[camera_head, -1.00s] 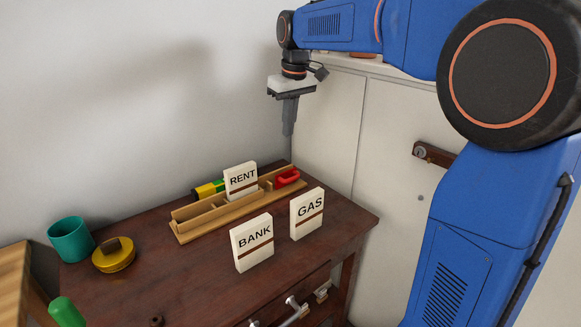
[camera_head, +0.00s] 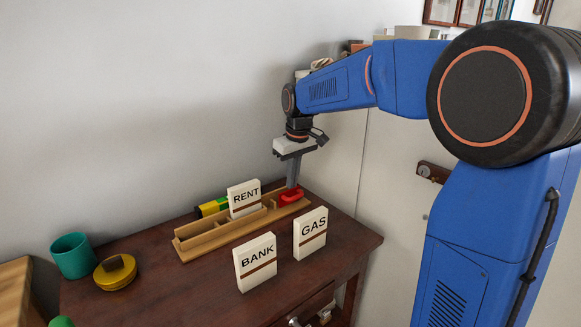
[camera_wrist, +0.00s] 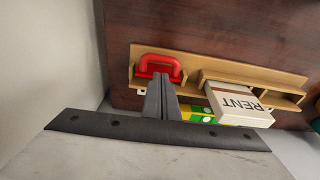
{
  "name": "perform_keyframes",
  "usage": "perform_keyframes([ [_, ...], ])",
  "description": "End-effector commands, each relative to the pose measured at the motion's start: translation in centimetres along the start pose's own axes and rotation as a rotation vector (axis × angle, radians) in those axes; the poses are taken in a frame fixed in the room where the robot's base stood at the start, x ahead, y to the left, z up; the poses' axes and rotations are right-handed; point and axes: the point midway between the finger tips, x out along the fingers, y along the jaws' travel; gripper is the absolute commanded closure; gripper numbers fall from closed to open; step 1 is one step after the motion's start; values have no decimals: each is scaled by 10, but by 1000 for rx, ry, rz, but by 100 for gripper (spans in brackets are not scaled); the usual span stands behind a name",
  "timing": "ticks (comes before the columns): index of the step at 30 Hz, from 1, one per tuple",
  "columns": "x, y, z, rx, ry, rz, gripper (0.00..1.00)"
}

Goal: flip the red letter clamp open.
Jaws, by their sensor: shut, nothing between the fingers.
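The red letter clamp (camera_head: 291,196) sits at the right end of the wooden letter rack (camera_head: 202,246). In the wrist view the clamp (camera_wrist: 159,64) shows as a red loop lying at the rack's end compartment. My gripper (camera_head: 291,185) points down with its fingers shut and empty. Its fingertips (camera_wrist: 160,80) are right at the clamp, by the edge of the loop. I cannot tell whether they touch it. The fingers hide part of the clamp.
The RENT card (camera_head: 244,198) stands in the rack. The BANK card (camera_head: 256,262) and GAS card (camera_head: 311,233) stand in front. A green-yellow object (camera_head: 211,207) lies behind the rack. A teal cup (camera_head: 72,256) and yellow tin (camera_head: 115,272) stand at the left.

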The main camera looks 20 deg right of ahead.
Motion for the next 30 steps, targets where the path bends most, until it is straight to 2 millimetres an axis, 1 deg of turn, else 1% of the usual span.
perform_keyframes([
  [3,9,0,9,0,-2,-1,100],
  [8,13,0,13,0,-1,0,100],
  [20,14,0,14,0,2,0,100],
  [30,14,0,20,1,58,1,100],
])
